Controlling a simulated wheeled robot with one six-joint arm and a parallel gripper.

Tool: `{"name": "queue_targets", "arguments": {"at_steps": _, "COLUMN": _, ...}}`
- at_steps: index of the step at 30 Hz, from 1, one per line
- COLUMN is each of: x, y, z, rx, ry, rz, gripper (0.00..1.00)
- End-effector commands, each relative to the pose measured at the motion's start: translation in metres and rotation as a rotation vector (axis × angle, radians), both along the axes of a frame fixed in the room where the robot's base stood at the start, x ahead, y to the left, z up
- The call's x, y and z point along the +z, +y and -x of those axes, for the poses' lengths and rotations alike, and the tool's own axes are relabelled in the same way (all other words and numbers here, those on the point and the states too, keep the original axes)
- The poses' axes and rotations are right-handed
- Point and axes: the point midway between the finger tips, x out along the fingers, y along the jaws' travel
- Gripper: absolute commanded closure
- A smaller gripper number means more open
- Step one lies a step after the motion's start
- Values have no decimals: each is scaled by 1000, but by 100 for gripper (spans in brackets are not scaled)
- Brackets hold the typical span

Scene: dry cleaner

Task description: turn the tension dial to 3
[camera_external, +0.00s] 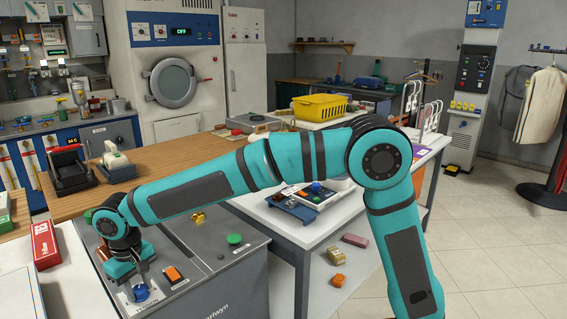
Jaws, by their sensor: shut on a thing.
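The tension dial looks to be the blue knob (141,293) on a pale marked plate, at the front of the grey machine top (195,262). My gripper (137,280) points down onto it at the lower left of the view and is shut on it. The fingers cover much of the knob, and the scale marks and pointer are too small to read.
A green button (235,239) and a yellow fitting (198,217) stand further back on the panel. A red box (45,244) lies to the left.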

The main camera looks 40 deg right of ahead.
Motion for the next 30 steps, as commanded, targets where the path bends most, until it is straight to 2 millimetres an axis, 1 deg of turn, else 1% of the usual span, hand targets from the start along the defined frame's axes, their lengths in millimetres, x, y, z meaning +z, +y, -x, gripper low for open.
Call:
{"name": "queue_targets", "arguments": {"at_steps": 16, "x": 2, "y": 1, "z": -1, "rx": -28, "ry": -4, "rz": -3, "gripper": 86}}
{"name": "queue_targets", "arguments": {"at_steps": 17, "x": 2, "y": 1, "z": -1, "rx": -28, "ry": -4, "rz": -3, "gripper": 61}}
{"name": "queue_targets", "arguments": {"at_steps": 18, "x": 2, "y": 1, "z": -1, "rx": -27, "ry": -4, "rz": -3, "gripper": 54}}
{"name": "queue_targets", "arguments": {"at_steps": 20, "x": 2, "y": 1, "z": -1, "rx": -27, "ry": -3, "rz": -3, "gripper": 42}}
{"name": "queue_targets", "arguments": {"at_steps": 30, "x": 3, "y": 0, "z": 0, "rx": -27, "ry": -2, "rz": -2, "gripper": 42}}
